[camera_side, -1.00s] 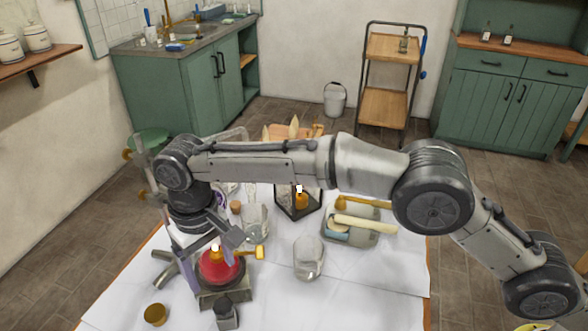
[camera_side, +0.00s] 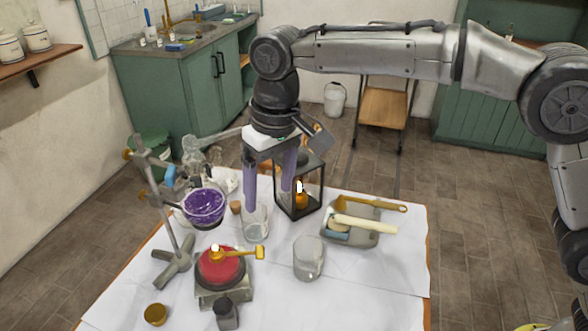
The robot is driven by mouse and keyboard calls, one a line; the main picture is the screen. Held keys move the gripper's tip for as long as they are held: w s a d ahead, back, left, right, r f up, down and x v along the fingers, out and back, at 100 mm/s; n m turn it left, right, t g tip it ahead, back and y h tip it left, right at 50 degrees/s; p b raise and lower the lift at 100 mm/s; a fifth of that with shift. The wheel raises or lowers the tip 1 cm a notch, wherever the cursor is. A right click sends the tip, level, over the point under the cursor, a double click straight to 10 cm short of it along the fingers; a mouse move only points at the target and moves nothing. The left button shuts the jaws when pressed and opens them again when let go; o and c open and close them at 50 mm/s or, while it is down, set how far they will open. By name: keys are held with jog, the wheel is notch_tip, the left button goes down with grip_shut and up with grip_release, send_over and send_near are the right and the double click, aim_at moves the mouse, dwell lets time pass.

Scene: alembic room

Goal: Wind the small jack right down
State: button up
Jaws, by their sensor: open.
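The small jack (camera_side: 208,296) is a grey-green block at the front left of the table, with a dark round plate on top. A squat red burner (camera_side: 222,268) stands on it, with a small pale flame and a brass piece reaching right. A dark grey knob-like piece (camera_side: 227,317) is at the jack's front; I cannot tell whether it is attached. My gripper (camera_side: 269,200) points down, open, its purple fingers well apart and seemingly empty. It is up and to the right of the jack, overlapping a clear glass flask (camera_side: 255,223) in the picture.
A clear beaker (camera_side: 309,260), a black-framed lantern (camera_side: 314,178) and a grey tray (camera_side: 352,237) are to the right. A brass cup (camera_side: 155,314) sits at front left.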

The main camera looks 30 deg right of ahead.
jog(key=shift+s+d+r, duration=0.15)
jog(key=shift+d+r, duration=0.25)
jog(key=shift+d, duration=0.3)
jog(key=shift+s+d+r, duration=0.1)
jog(key=shift+d+r, duration=0.25)
jog(key=shift+d, duration=0.3)
jog(key=shift+s+d+r, duration=0.15)
jog(key=shift+d+r, duration=0.25)
jog(key=shift+d, duration=0.3)
jog(key=s+d+r+m+t, duration=0.2)
jog(key=s+d+r, duration=0.25)
jog(key=d, duration=0.45)
jog(key=s+d+r+m+t, duration=0.1)
jog(key=s+d+r, duration=0.2)
jog(key=d+r, duration=0.4)
jog(key=s+d+f, duration=0.5)
jog(key=s+f, duration=0.2)
jog(key=s, duration=0.2)
jog(key=s+d+f+t, duration=0.1)
jog(key=s+d+f, duration=0.5)
jog(key=s, duration=0.3)
jog(key=shift+s+f+t+h, duration=0.3)
jog(key=shift+f+h, duration=0.05)
jog(key=shift+h, duration=0.05)
